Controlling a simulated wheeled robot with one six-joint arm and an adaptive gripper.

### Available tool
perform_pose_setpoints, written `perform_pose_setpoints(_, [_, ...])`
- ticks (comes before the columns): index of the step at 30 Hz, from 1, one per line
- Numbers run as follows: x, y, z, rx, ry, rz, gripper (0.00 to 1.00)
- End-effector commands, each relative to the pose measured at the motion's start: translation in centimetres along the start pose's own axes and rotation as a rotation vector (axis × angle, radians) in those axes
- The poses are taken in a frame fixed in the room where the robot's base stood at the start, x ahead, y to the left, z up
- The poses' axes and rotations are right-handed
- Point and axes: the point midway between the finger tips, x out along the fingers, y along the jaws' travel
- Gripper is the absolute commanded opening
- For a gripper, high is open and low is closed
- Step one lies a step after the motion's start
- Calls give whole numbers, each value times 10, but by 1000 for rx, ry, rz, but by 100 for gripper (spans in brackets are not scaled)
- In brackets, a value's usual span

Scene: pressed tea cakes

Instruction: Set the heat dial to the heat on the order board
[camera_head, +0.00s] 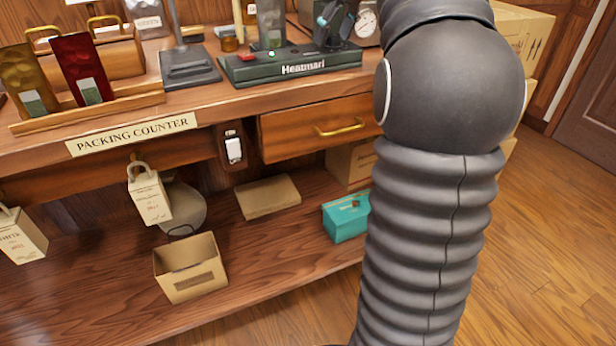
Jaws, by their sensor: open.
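The heat sealer (292,69), a dark green unit lettered "Heatmari", stands on the counter at top centre. A red and a green spot show on its top. My gripper (334,30), dark with teal parts, appears at the sealer's right end, partly cut off by the top edge. It is open; whether it touches anything I cannot tell. I cannot make out the heat dial; the gripper may hide it. A round white-faced gauge (366,23) is just right of the gripper. No order board can be read in this view.
My arm covers the right middle. The packing counter (225,98) holds a dark scale-like stand (188,68), a wooden rack (95,110) with gold and red packets, and a drawer (290,128). Below are an open carton (190,268) and a teal box (346,215). Floor is clear at right.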

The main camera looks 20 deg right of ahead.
Motion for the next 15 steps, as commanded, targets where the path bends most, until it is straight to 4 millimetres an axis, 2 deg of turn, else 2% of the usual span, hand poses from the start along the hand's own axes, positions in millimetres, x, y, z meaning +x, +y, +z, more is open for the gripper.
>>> perform_pose_setpoints(15, [0, -3, -1, 430, -1, 179, 63])
